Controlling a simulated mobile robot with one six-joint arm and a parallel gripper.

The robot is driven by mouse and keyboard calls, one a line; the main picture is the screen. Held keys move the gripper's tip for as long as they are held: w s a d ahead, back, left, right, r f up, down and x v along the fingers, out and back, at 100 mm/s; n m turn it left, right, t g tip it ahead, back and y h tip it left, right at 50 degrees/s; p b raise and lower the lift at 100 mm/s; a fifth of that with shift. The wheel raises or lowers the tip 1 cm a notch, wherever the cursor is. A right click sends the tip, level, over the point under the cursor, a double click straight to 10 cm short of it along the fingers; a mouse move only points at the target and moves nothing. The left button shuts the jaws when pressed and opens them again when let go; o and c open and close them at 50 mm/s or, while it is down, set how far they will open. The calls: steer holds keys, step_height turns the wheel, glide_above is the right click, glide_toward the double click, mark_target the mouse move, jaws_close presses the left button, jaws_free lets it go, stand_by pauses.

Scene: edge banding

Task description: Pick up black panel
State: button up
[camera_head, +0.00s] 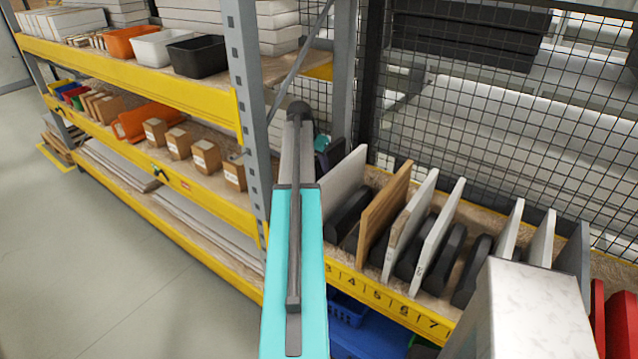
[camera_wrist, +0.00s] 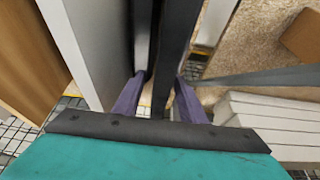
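A narrow dark edge, apparently the black panel (camera_wrist: 172,45), runs between the two purple fingers of my gripper (camera_wrist: 160,78) in the wrist view. The fingers stand apart, one on each side of it, with a small gap showing at the left finger. I cannot tell whether either finger touches it. In the head view my gripper (camera_head: 325,150) is small and partly hidden by my arm, beside the left end of the panel rack. The black panel cannot be made out there.
A white panel (camera_head: 345,180) and a wooden panel (camera_head: 385,213) stand upright just right of my gripper, with more white panels further right. A grey shelf upright (camera_head: 250,110) and a diagonal brace (camera_wrist: 262,76) are close by. Black wire mesh (camera_head: 480,110) closes the back.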

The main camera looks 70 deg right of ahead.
mark_target(321, 169)
steer(key=shift+p+x, duration=1.15)
steer(key=shift+x, duration=1.1)
steer(key=shift+d, duration=0.1)
steer(key=shift+c, duration=0.3)
jaws_close()
steer(key=shift+s+r, duration=0.1)
steer(key=shift+r, duration=0.05)
